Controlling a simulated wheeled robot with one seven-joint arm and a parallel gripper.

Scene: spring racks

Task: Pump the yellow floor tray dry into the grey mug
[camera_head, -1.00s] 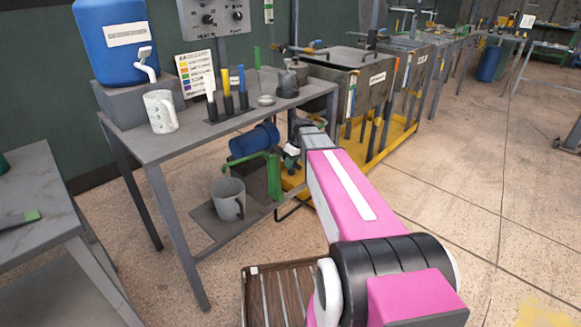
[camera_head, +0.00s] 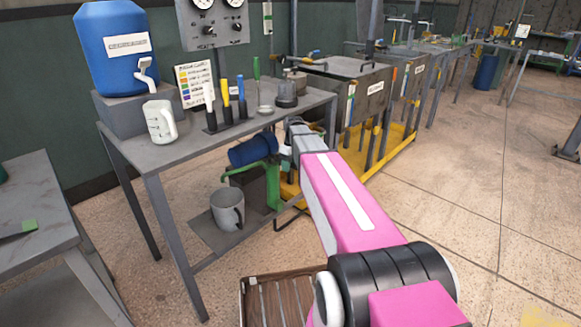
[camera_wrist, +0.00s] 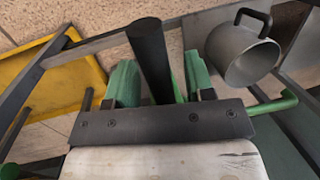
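The grey mug (camera_head: 228,207) stands upright on a low plate under the bench, and it also shows in the wrist view (camera_wrist: 243,52). The pump has a blue cylinder (camera_head: 252,149) and a green stand (camera_head: 272,187) beside the mug. The yellow floor tray (camera_head: 397,150) lies under the sinks; its edge shows in the wrist view (camera_wrist: 50,88). My gripper (camera_wrist: 160,78) has its green fingers apart with a dark bar (camera_wrist: 151,55) between them. A gap shows on the bar's right side. In the head view my arm hides the fingertips. Any water in the tray is unclear.
The bench (camera_head: 185,150) above carries a white measuring jug (camera_head: 160,121), a blue water container (camera_head: 117,48) and several upright tools. A slatted wooden platform (camera_head: 283,298) lies at the front. Open floor is at the right.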

